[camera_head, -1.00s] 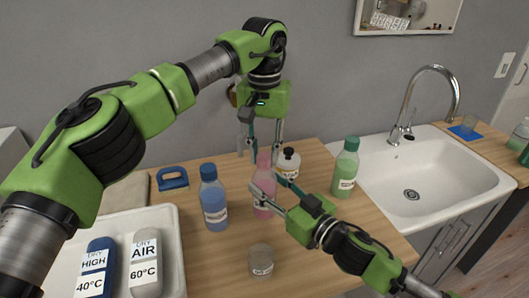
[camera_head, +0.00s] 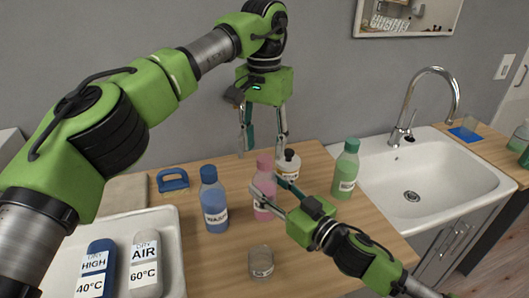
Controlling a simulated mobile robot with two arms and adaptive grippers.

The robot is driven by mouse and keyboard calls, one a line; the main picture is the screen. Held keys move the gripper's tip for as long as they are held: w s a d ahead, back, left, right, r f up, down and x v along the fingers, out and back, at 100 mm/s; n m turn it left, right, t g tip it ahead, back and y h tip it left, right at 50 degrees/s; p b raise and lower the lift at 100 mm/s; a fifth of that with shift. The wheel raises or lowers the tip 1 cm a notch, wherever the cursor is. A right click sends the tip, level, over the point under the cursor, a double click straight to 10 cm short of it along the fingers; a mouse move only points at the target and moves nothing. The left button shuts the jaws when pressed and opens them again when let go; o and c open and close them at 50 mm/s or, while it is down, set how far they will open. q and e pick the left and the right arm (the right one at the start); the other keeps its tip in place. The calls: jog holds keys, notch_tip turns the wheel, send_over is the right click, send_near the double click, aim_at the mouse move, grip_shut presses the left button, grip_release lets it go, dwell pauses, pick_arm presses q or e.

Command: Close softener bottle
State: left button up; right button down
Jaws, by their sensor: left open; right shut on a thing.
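A pink bottle (camera_head: 262,203) with a pink cap (camera_head: 264,163) on its top stands upright on the wooden counter; its label is partly visible but too small to read. It appears to be the softener bottle. My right gripper (camera_head: 268,187) comes in from the lower right and is shut around the pink bottle's upper body. My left gripper (camera_head: 262,150) points down from above, open and empty. Its fingers are spread to either side of the cap, with the tips around or just above cap height. Whether the cap is fully seated cannot be told.
A blue bottle (camera_head: 214,200) stands left, a white bottle with a dark cap (camera_head: 289,155) close behind right, and a green bottle (camera_head: 346,172) farther right. A clear jar (camera_head: 261,262) stands in front.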

pick_arm(q)
jog(key=shift+r, duration=2.1)
pick_arm(e)
jog(key=c, duration=1.1)
grip_release()
jog(key=v, duration=1.2)
